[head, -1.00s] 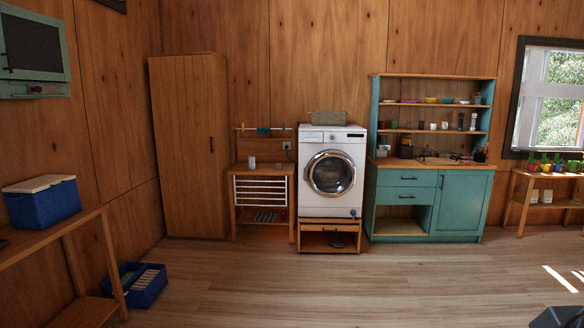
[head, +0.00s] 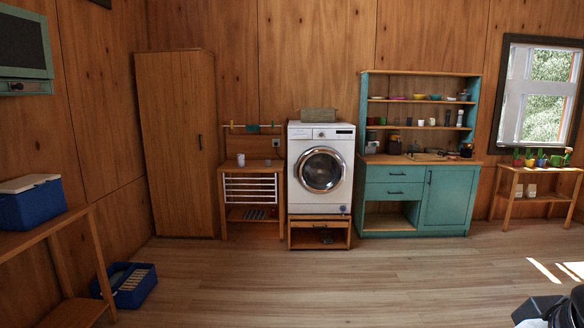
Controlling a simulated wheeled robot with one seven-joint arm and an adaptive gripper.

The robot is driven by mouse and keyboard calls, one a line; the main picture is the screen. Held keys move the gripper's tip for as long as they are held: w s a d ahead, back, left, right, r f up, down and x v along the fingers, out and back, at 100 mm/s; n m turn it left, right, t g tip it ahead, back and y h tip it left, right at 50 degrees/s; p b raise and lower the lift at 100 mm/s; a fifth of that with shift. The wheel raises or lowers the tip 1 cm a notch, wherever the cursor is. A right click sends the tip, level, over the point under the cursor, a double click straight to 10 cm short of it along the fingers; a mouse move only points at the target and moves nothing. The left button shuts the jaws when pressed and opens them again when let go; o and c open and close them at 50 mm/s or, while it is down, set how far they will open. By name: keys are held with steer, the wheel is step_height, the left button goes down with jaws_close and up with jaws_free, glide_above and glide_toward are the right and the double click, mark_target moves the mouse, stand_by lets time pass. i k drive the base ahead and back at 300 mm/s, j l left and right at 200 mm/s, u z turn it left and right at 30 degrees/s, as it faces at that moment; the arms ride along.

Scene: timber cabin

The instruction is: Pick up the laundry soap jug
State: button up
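I cannot clearly make out a laundry soap jug. A small white container (head: 241,160) stands on the wooden side table (head: 232,171) left of the washing machine. It is too small to tell whether it is the jug. Dark parts of my arm's end (head: 548,309) show at the bottom right corner, cut off by the frame edge. No fingertips are visible there, and they are across the room from the side table.
The washing machine (head: 320,170) sits on a wooden stand between the side table and a teal cabinet (head: 447,200). A blue crate (head: 130,287) lies on the floor at left, near a bench (head: 45,235) with a blue cooler (head: 32,207). The middle floor is clear.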

mark_target(241, 161)
steer(key=u, duration=0.45)
steer(key=i, duration=5.2)
steer(key=i+j+z, duration=0.1)
steer(key=i, duration=0.45)
steer(key=i+j+z, duration=0.1)
steer(key=i+j, duration=0.15)
steer(key=i, duration=0.25)
steer(key=i+j+z, duration=0.1)
steer(key=i, duration=0.45)
steer(key=j, duration=0.1)
